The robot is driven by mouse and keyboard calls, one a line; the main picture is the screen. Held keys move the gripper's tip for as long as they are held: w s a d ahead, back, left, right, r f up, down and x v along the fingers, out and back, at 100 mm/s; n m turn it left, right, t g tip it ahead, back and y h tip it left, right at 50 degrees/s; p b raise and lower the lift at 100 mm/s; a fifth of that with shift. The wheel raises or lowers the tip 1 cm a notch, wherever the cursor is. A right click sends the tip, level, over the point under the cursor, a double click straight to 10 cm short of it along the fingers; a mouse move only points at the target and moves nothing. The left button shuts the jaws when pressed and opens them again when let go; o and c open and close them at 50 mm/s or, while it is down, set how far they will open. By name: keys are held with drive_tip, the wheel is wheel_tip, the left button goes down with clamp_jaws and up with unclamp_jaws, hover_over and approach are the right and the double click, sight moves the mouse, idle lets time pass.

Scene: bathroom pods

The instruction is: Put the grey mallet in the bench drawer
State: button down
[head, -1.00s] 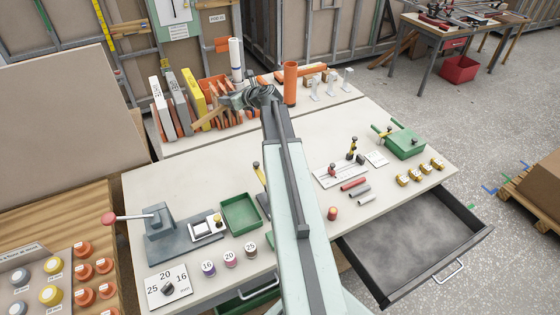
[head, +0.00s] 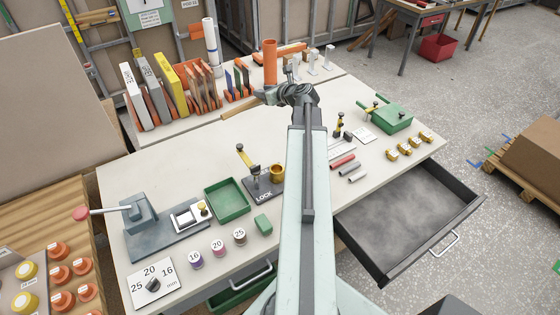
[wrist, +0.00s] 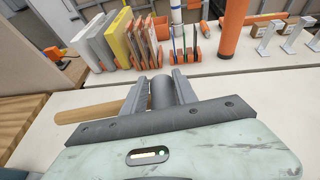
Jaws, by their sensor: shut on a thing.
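The grey mallet is held at its grey head (wrist: 162,92) between the fingers of my gripper (wrist: 160,84). Its wooden handle (wrist: 92,112) sticks out to the left. In the head view, my gripper (head: 288,94) is over the back of the bench, and the handle (head: 240,108) points left; my wrist partly hides the mallet head. The bench drawer (head: 410,215) stands pulled out at the bench's right front. It looks empty, and my gripper is well behind and left of it.
An orange tube (head: 270,62) stands just behind my gripper. Upright boards (head: 175,88) are racked at the back left. A green box (head: 392,117), brass pieces (head: 408,146) and small rods (head: 347,168) sit on the bench between gripper and drawer.

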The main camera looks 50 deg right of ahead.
drive_tip(key=s+d+f+m+h+b, duration=0.1)
drive_tip(key=s+d+f, duration=0.1)
drive_tip(key=s, duration=0.3)
drive_tip(key=s+d+f+m+h+b, duration=0.1)
drive_tip(key=s+d+f, duration=0.1)
drive_tip(key=s, duration=0.3)
drive_tip(key=shift+g, duration=0.3)
wheel_tip(320, 180, down, 18)
drive_tip(key=b, duration=1.8)
drive_tip(key=shift+d+b, duration=0.15)
drive_tip(key=shift+b, duration=0.15)
drive_tip(key=shift+r, duration=0.25)
drive_tip(key=shift+f, duration=0.2)
drive_tip(key=c, duration=1)
unclamp_jaws()
drive_tip(key=shift+o, duration=0.2)
drive_tip(key=shift+r, duration=0.1)
